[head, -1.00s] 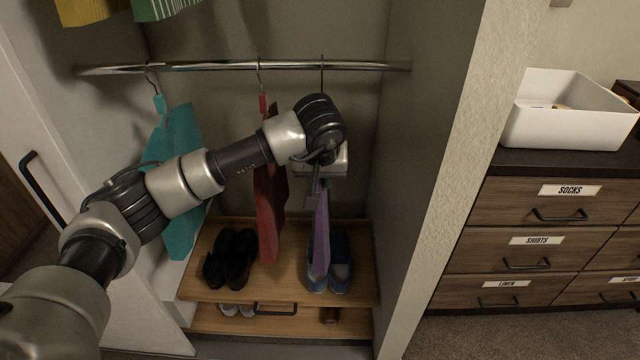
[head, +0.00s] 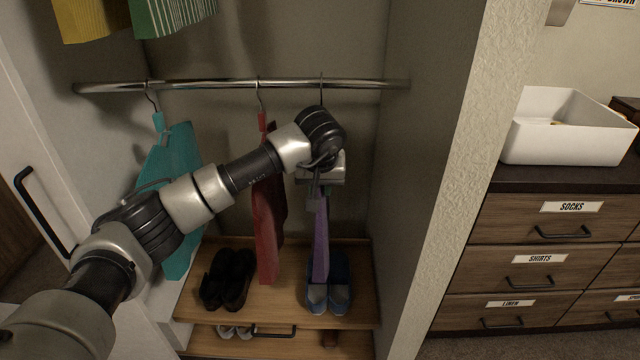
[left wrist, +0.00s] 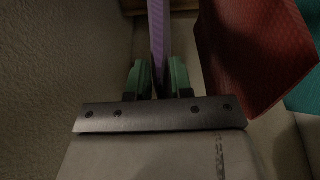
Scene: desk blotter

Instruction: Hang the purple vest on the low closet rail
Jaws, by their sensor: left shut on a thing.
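The purple vest (head: 321,248) hangs edge-on below my left gripper (head: 322,190) in the head view. In the left wrist view the vest (left wrist: 158,40) runs between the two green fingertips of the left gripper (left wrist: 158,75), which is shut on it. The low closet rail (head: 220,85) crosses the closet above the gripper. A hook rises above my wrist and meets the rail at its right part; my wrist hides the hanger below it, so I cannot tell whether the hook bears the vest's weight. My right gripper is not in view.
A red garment (head: 266,225) and a teal garment (head: 170,190) hang on the rail left of the vest. Black shoes (head: 228,280) and blue shoes (head: 328,292) stand on the wooden shelf (head: 275,300) below. The closet's right wall (head: 405,180) is close to the vest.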

